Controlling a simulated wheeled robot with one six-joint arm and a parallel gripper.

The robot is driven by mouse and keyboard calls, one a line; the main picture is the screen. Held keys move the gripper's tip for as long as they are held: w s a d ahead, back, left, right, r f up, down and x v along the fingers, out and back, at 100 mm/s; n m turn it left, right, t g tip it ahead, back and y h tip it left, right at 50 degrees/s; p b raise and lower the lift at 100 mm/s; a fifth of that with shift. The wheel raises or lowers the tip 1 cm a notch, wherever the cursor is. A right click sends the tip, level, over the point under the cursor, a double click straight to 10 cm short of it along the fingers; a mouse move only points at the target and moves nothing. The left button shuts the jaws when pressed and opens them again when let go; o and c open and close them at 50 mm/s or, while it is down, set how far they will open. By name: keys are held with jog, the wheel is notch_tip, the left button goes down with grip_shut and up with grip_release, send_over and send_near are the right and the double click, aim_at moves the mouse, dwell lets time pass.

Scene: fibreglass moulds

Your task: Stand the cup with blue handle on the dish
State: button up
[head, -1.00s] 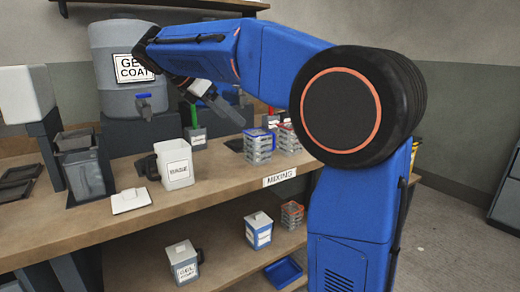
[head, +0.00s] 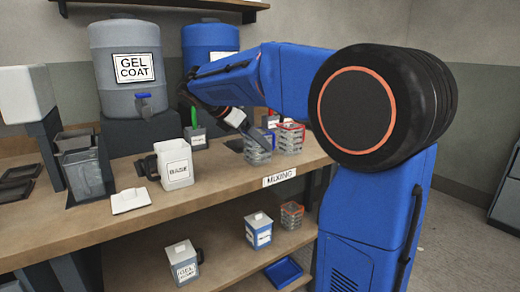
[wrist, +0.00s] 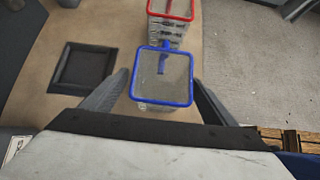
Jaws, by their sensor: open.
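The cup with the blue handle (wrist: 163,90) has a square blue rim and clear, greyish sides. In the wrist view it stands upright between my fingers, its handle at the far side. My gripper (wrist: 160,77) is open, with one finger on either side of the cup; contact cannot be told. The dish (wrist: 83,69) is a dark, square, shallow tray left of the cup in the wrist view, with nothing in it. In the head view my gripper (head: 262,144) hides part of it.
A white jug labelled BASE (head: 178,168) and a white square lid (head: 130,201) are left on the bench (head: 215,178). A small container with a green handle (head: 196,137) stands behind.

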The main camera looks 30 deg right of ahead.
jog(key=shift+x, duration=1.45)
jog(key=c, duration=1.2)
jog(key=shift+c, duration=0.2)
jog(key=shift+r, duration=0.1)
